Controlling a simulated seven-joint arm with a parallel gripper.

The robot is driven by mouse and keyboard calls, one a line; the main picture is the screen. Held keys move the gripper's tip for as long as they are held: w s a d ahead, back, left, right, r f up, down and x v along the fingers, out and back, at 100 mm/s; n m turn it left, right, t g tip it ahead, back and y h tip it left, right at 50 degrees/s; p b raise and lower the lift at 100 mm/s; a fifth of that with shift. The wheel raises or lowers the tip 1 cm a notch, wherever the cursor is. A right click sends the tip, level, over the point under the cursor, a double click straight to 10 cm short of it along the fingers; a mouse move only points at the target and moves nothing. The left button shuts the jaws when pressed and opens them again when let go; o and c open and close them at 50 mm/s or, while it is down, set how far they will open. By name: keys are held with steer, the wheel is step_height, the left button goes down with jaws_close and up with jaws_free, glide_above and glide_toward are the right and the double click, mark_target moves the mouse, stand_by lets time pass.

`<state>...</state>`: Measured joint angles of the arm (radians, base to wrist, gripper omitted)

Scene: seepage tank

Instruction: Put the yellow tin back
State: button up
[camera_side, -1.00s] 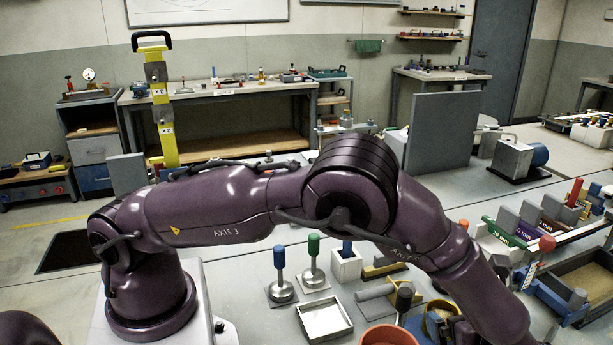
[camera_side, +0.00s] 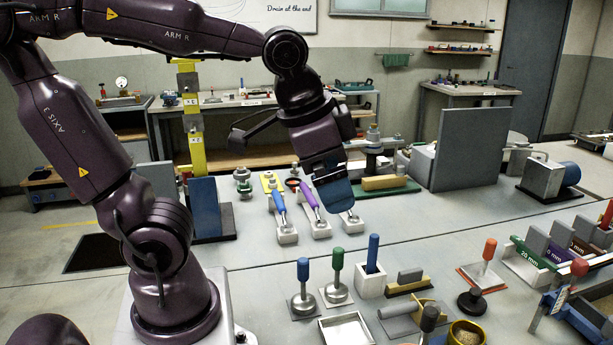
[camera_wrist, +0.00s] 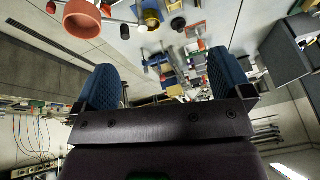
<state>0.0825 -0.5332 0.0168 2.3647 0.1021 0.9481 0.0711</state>
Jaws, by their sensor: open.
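The yellow tin (camera_side: 451,338) stands at the bottom edge of the side view, partly cut off, with a brownish, grainy-looking inside. A small yellow-rimmed round thing in the wrist view (camera_wrist: 151,20) looks like the same tin, at the top of the picture. My gripper (camera_side: 336,200) is raised at the middle of the side view, tilted, well apart from the tin. In the wrist view its two blue fingers (camera_wrist: 165,78) are wide apart with nothing between them. The spot the tin belongs in cannot be told.
Several upright handled tools, including a green one (camera_side: 338,262), and a square tray (camera_side: 345,330) stand at the front. Blue and purple handles (camera_side: 310,198) rest in holders beside my gripper. A grey panel (camera_side: 468,148) stands behind.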

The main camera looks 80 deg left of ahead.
steer(key=shift+s+f+n+t+h, duration=0.15)
steer(key=shift+s+n+t, duration=0.3)
steer(key=shift+s, duration=0.4)
steer(key=shift+s+r+n+t+h, duration=0.15)
steer(key=shift+s+n+t, duration=0.1)
steer(key=shift+s+n, duration=0.45)
steer(key=shift+s, duration=0.1)
